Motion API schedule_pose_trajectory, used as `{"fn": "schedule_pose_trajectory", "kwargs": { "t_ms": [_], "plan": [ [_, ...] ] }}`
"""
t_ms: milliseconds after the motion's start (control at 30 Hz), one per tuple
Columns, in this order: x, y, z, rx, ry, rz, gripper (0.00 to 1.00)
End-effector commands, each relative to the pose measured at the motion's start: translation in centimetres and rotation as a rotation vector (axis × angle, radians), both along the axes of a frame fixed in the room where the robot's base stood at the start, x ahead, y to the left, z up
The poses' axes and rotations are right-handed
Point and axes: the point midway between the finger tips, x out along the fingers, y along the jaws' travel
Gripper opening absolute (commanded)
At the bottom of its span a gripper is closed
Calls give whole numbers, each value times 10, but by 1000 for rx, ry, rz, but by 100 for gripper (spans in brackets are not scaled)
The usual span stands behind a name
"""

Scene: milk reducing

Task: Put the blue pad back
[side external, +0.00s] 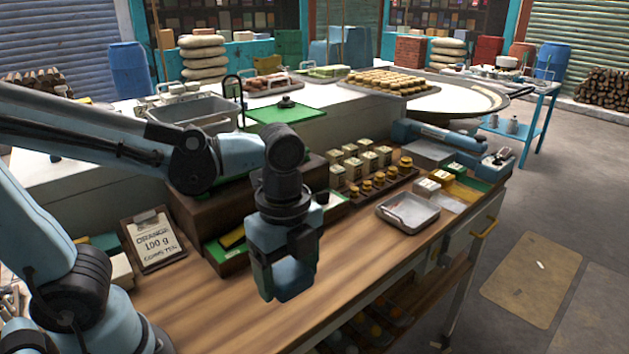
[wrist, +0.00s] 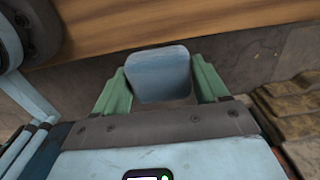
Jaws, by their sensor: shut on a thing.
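The blue pad (wrist: 158,75) is a pale blue, rounded slab between the two green fingers of my gripper (wrist: 160,88) in the wrist view. In the side view my gripper (side external: 286,284) points down above the front part of the wooden counter, shut on the pad, whose blue face (side external: 290,277) shows partly between the fingers. A shallow green tray (side external: 232,262) lies on the counter just left of and behind my gripper. A yellow pad (side external: 232,238) lies in it. The tray's right part is hidden behind my gripper.
A metal tray (side external: 408,212), small weights (side external: 380,182) and cartons (side external: 352,165) stand to the right. The counter's wooden front strip (side external: 215,310) is clear. The counter edge is close below my gripper.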

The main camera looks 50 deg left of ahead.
Motion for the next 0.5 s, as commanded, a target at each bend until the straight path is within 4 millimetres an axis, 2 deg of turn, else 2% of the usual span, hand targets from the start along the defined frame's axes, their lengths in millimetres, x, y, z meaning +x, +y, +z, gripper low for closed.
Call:
{"fn": "schedule_pose_trajectory", "kwargs": {
  "t_ms": [100,200,333,500],
  "plan": [
    [-12,0,-4,0,0,-1,44],
    [-15,3,-7,0,0,1,44],
    [-8,18,-17,0,0,8,44],
    [8,48,-37,0,0,10,44]
  ]
}}
